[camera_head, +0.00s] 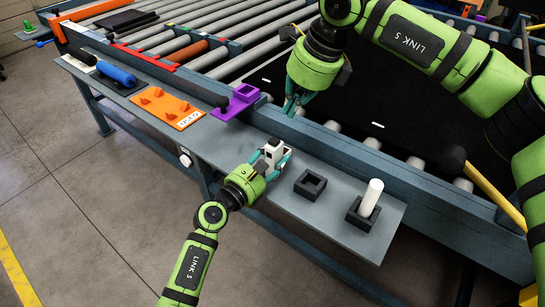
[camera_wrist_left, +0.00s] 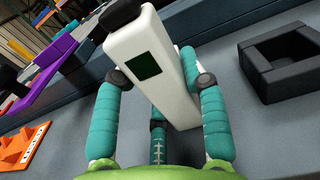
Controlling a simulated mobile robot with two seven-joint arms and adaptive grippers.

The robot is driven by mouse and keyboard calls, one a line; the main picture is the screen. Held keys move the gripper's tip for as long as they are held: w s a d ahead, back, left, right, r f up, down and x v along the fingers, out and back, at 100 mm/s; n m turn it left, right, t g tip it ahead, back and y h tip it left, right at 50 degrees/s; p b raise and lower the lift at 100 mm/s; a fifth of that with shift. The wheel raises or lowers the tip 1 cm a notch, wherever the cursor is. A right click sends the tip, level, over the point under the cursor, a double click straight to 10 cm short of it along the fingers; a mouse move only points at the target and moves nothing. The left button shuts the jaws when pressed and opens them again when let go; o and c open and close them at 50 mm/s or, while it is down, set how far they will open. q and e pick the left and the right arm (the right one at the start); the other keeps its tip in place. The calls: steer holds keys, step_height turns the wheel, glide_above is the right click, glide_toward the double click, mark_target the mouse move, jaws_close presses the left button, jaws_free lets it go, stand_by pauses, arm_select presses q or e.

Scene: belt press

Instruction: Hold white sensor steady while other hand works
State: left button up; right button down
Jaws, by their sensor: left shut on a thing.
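The white sensor (camera_head: 273,151) is a pale block with a dark square on its face. It stands between the teal fingers of my left gripper (camera_head: 273,161), which is shut on it over the grey shelf. In the left wrist view the sensor (camera_wrist_left: 172,92) fills the middle, slightly tilted in the picture, with a finger on each side and a black part at its upper end. Whether its base touches the shelf is hidden. My right gripper (camera_head: 294,107) points down above the blue rail, up from the sensor and apart from it. Its finger gap is unclear.
An empty black square holder (camera_head: 299,188) sits right of the sensor; another holder (camera_head: 361,220) has a white cylinder (camera_head: 371,197). Left are a purple fixture (camera_head: 241,99), an orange pegged plate (camera_head: 166,107) and a blue cylinder (camera_head: 116,73). The roller conveyor (camera_head: 212,58) runs behind.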

mark_target(275, 142)
steer(key=shift+w+a+f+n+t+y, duration=0.25)
steer(key=shift+a+f+n+t, duration=0.35)
steer(key=shift+f+t, duration=0.5)
steer(key=shift+w+a+f+n+t+y, duration=0.1)
steer(key=shift+a+f+n+t+y, duration=0.3)
steer(key=shift+f+n+t, duration=0.65)
steer(key=shift+w+a+f+n+t+y, duration=0.2)
steer(key=shift+a+f+t, duration=0.5)
steer(key=shift+f, duration=0.8)
steer(key=shift+d, duration=0.1)
steer(key=shift+f, duration=0.4)
